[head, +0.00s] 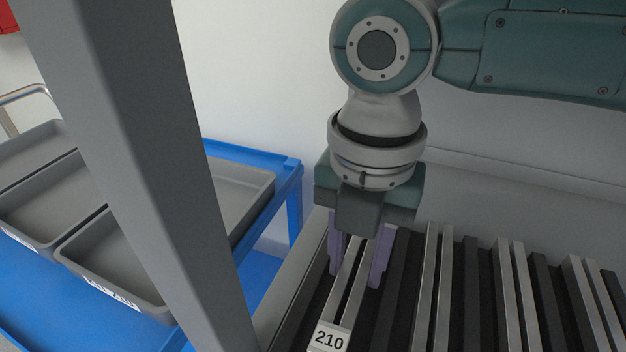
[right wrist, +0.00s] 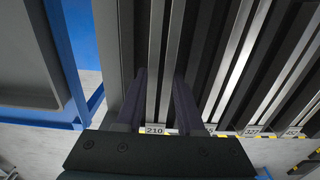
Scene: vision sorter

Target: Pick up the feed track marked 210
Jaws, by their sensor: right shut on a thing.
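The feed track marked 210 (head: 329,339) is a narrow piece with silver rails and a white label at its near end, standing in the row of tracks. It also shows in the right wrist view (right wrist: 155,129), with its rails running up the picture between my fingers. My right gripper (head: 355,276) points down over the track, with one purple finger on each side of it, shut on it. In the right wrist view the fingers (right wrist: 161,82) flank the rails. The track still sits level with its neighbours. My left gripper is not in view.
More silver and black tracks (head: 504,290) stand close together on the right. A blue cart (head: 294,168) with grey bins (head: 110,262) stands at the left. A grey post (head: 150,150) crosses the left of the head view. A pale wall is behind.

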